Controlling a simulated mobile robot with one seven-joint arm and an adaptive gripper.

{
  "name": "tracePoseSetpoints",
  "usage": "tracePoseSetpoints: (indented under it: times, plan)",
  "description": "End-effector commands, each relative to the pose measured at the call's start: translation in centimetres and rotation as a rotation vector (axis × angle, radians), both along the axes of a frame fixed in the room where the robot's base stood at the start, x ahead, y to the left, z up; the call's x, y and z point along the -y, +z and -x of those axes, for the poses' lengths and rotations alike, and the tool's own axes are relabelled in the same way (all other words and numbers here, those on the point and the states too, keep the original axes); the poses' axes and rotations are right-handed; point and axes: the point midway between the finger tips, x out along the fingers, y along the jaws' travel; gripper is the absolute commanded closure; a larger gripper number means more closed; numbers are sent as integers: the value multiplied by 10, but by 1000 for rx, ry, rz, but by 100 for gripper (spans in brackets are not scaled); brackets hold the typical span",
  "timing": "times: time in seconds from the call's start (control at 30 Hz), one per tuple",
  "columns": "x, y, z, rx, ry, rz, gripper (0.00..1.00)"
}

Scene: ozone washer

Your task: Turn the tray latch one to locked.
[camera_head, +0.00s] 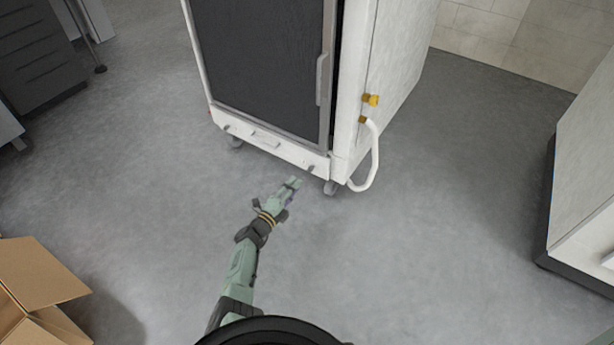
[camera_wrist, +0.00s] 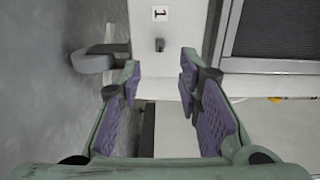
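The tray latch one is a small dark grey knob (camera_wrist: 160,45) on the white lower panel in the wrist view. In the head view the latch (camera_head: 311,168) is a tiny dark spot near the right end of the washer's lower front panel (camera_head: 285,152). My gripper (camera_wrist: 160,78) is open and empty, with the knob beyond and roughly between its fingertips, apparently not touching. In the head view my gripper (camera_head: 293,188) is just in front of and below that panel. The latch's exact turn is hard to tell.
A caster (camera_wrist: 92,62) is close left of the fingers in the wrist view. The washer's dark door (camera_head: 263,65) is above the panel, with a white hose (camera_head: 374,160) at its right. A cardboard box (camera_head: 40,280) stands lower left. Floor around my arm is clear.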

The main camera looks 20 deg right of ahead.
Motion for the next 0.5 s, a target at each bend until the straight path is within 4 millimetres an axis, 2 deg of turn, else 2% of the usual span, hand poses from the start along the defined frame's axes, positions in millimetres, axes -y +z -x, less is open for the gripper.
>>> tracePoseSetpoints:
  times: [0.3, 0.5]
  plan:
    - [50, -4, -37, 2, -3, -1, 68]
    - [68, -2, -53, 0, 0, 1, 68]
